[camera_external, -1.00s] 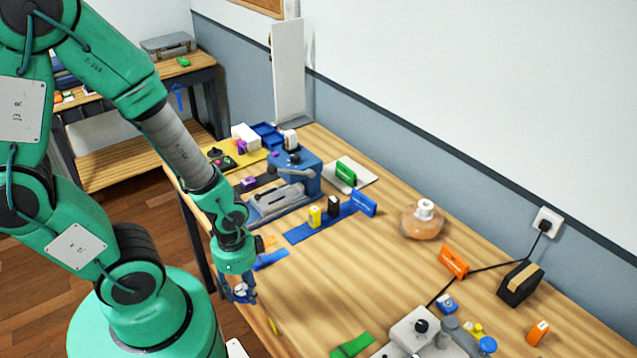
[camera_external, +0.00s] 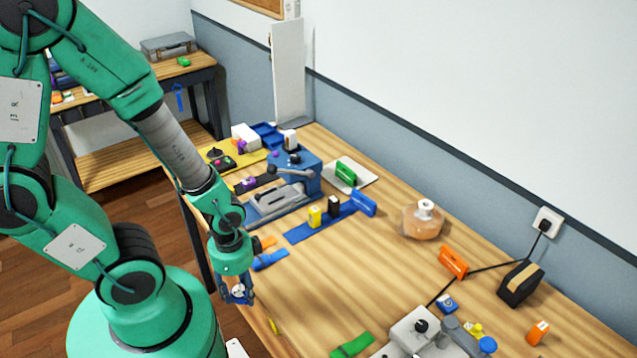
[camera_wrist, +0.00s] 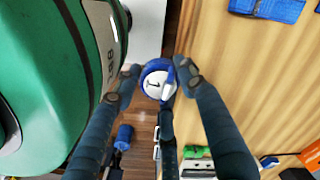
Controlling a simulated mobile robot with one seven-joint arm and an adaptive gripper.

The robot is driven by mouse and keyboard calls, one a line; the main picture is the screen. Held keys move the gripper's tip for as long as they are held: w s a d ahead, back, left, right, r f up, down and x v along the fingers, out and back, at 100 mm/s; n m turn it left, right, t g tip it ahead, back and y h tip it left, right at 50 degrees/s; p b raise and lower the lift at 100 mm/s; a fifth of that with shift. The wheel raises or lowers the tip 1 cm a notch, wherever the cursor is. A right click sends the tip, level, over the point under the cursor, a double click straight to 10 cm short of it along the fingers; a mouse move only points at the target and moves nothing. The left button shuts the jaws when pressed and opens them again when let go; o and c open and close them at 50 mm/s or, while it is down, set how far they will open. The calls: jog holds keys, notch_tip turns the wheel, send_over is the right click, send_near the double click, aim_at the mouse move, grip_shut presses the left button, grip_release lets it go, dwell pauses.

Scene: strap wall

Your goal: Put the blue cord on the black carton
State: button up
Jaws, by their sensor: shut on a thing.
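A blue roll with a white face marked "1" (camera_wrist: 155,84), which I take for the blue cord, sits between the fingers of my gripper (camera_wrist: 158,72). My gripper (camera_external: 238,292) is shut on it, at the near left edge of the workbench. In the external view the roll shows only as a small white and blue patch, mostly covered by the fingers. The black carton (camera_external: 514,288) stands on the bench at the right near the wall, with a tan strip over its top. My gripper is far to its left.
An orange item (camera_external: 453,262) and a black cable lie beside the carton. A grey device (camera_external: 415,330) stands in front of it. A round flask (camera_external: 423,221) stands farther back. A blue vise (camera_external: 296,172) and blue straps (camera_external: 270,260) are at the left.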

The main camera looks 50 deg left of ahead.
jog(key=w+d+r+p, duration=0.2)
jog(key=w+d+r, duration=0.15)
jog(key=w, duration=0.65)
jog(key=w+d+r+p, duration=0.1)
jog(key=w+d+r, duration=0.1)
jog(key=w+d, duration=0.5)
jog(key=w+d+r+p, duration=0.2)
jog(key=w+d+r, duration=0.1)
jog(key=w, duration=0.9)
jog(key=w+d+n+p, duration=0.1)
jog(key=w+d+p, duration=0.3)
jog(key=w+d, duration=1.4)
jog(key=d, duration=0.4)
jog(key=shift+r+n, duration=0.15)
jog(key=shift+n, duration=0.15)
jog(key=p, duration=0.2)
send_over(520, 280)
jog(key=shift+w+f, duration=0.1)
jog(key=shift+f, duration=0.65)
jog(key=shift+f, duration=1.75)
